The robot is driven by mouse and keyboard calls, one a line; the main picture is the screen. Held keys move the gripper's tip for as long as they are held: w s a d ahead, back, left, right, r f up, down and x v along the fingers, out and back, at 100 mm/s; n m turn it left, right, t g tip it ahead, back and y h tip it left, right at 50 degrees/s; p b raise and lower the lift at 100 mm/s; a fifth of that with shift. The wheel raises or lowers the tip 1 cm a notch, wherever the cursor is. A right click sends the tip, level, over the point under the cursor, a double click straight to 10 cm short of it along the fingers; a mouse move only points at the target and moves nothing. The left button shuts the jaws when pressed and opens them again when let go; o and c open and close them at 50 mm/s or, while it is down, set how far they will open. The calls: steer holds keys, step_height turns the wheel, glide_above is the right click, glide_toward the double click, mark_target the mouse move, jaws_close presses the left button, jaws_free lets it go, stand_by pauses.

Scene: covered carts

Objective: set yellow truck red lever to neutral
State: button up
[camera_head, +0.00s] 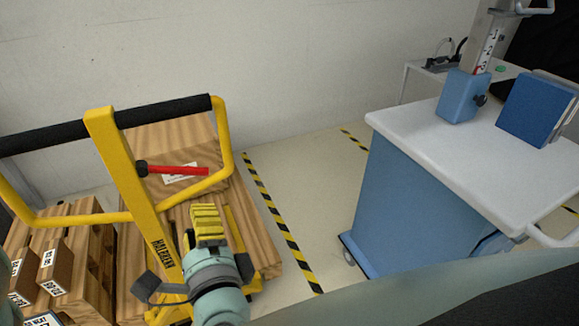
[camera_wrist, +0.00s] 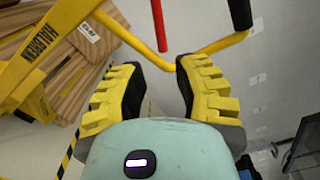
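The yellow truck (camera_head: 125,178) stands at the left in the head view, with a black-gripped handle bar on top. Its red lever (camera_head: 180,170) sticks out to the right from a black pivot on the mast, roughly level. In the wrist view the red lever (camera_wrist: 158,22) hangs down from the top edge, above and between the fingertips. My gripper (camera_head: 207,212) is below the lever in the head view and touches nothing that I can see. In the wrist view my gripper (camera_wrist: 158,78) has its yellow fingers spread apart, with nothing between them.
Wooden crates (camera_head: 90,262) stand around the truck at the left. A blue cart with a white top (camera_head: 440,130) stands at the right. Striped floor tape (camera_head: 280,220) runs between them over clear floor. A yellow frame tube (camera_wrist: 215,46) crosses just beyond the fingers.

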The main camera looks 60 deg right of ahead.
glide_toward(187, 174)
steer(key=shift+w, duration=0.85)
steer(key=p+x, duration=0.1)
steer(key=x, duration=0.2)
steer(key=p+x, duration=0.2)
steer(key=x, duration=0.1)
steer(key=shift+d+r, duration=0.2)
steer(key=shift+d, duration=0.25)
steer(key=shift+x, duration=0.85)
steer(key=shift+f, duration=0.15)
steer(key=shift+o, duration=0.4)
steer(key=shift+s, duration=0.1)
jaws_close()
